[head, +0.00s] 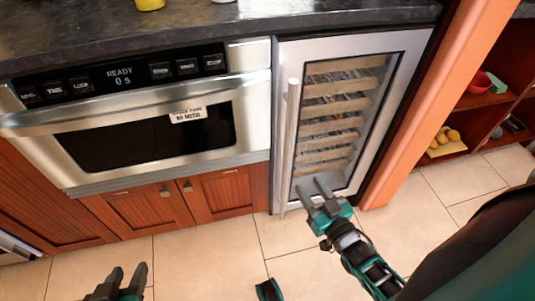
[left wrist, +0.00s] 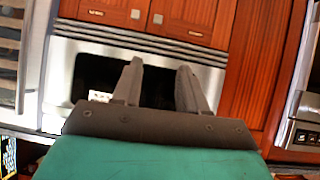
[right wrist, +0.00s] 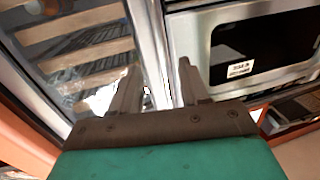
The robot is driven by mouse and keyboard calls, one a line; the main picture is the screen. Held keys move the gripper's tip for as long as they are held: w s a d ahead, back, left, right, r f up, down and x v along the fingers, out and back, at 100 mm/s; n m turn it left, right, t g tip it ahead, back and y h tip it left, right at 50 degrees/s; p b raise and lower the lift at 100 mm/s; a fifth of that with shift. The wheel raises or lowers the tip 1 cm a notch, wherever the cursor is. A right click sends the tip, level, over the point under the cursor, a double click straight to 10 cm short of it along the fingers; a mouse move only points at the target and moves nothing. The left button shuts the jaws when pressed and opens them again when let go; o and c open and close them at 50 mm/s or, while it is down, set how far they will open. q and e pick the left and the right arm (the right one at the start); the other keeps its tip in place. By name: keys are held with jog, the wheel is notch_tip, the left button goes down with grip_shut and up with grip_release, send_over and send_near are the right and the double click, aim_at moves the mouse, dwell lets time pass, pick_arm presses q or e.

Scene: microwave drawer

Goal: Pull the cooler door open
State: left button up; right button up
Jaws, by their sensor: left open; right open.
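The cooler door (head: 391,75) has a silver frame and a glass pane with wooden racks behind it. It looks closed. Its long upright handle (head: 289,130) runs along the door's left side. My right gripper (head: 313,187) is open and empty, just right of the handle's lower part in the head view. In the right wrist view, the handle (right wrist: 150,45) runs down toward the gap between the open fingers (right wrist: 157,85); I cannot tell how deep it sits there. My left gripper (head: 126,281) is open and empty at the bottom left, away from the cooler.
A built-in drawer microwave (head: 140,135) is left of the cooler, above wooden cabinets (head: 225,190). A dark countertop (head: 200,30) runs above. An orange post (head: 440,90) and open shelves with a red bowl (head: 479,83) stand right. The tiled floor (head: 210,255) in front is clear.

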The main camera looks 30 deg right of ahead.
aim_at(289, 157)
jog(key=w+b, duration=0.1)
jog(key=w, duration=0.3)
jog(key=w+b, duration=0.1)
jog(key=w, duration=0.3)
jog(key=w+b, duration=0.1)
jog(key=w, duration=0.3)
jog(key=shift+w+d+f, duration=0.2)
jog(key=shift+d, duration=0.1)
jog(key=shift+w, duration=0.4)
pick_arm(q)
jog(key=shift+w+d+f, duration=0.15)
jog(key=shift+d+f, duration=0.35)
jog(key=shift+f, duration=0.35)
pick_arm(e)
jog(key=c, duration=0.7)
pick_arm(q)
jog(key=shift+a+f, duration=0.1)
pick_arm(e)
grip_shut()
